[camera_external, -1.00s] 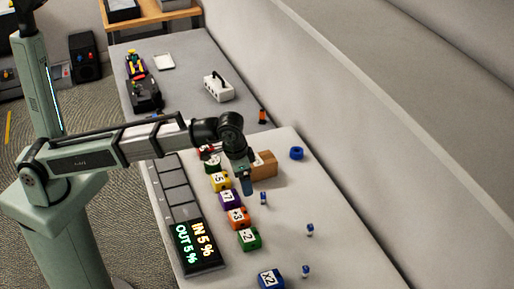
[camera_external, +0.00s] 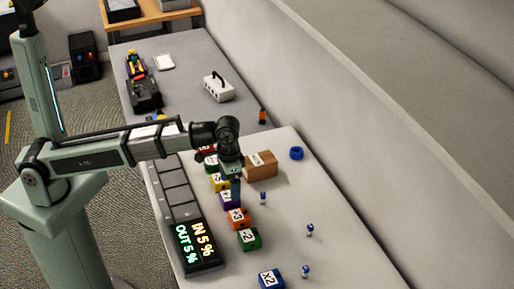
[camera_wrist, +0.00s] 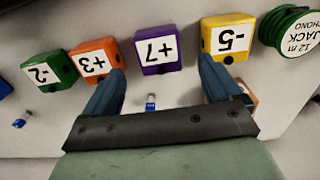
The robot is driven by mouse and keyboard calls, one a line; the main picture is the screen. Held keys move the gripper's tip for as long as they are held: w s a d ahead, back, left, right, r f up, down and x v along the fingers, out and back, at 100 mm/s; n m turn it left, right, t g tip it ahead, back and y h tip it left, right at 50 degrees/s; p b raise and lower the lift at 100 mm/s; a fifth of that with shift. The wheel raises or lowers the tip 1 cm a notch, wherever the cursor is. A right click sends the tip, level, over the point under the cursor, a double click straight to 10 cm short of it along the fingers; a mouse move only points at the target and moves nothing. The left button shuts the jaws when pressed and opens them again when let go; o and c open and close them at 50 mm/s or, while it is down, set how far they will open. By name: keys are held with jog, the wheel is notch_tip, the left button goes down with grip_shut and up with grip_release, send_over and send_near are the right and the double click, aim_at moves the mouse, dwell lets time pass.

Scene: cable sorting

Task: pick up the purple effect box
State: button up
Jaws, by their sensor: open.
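The purple effect box (camera_wrist: 157,51), labelled +7, sits on the grey table between the orange and yellow boxes. In the external view the purple box (camera_external: 228,202) is partly hidden by my gripper (camera_external: 235,188), which hangs over the row. In the wrist view my gripper (camera_wrist: 163,84) is open and empty, its blue fingers wide apart. The purple box lies beyond and between the fingertips, apart from both. The left finger appears over the edge of the orange box, the right one near the yellow box; whether they touch cannot be told.
Close neighbours are the orange +3 box (camera_wrist: 95,60) and yellow -5 box (camera_wrist: 228,38). A green -2 box (camera_wrist: 50,73) and a green cable spool (camera_wrist: 290,30) flank them. A cardboard box (camera_external: 262,165) stands behind. A dark display panel (camera_external: 200,248) lies in front.

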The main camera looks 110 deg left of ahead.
aim_at(229, 195)
jog(key=shift+s+d+f, duration=0.1)
jog(key=shift+f, duration=1.4)
jog(key=shift+d+f, duration=0.1)
jog(key=shift+f, duration=1.35)
jog(key=c, duration=1.1)
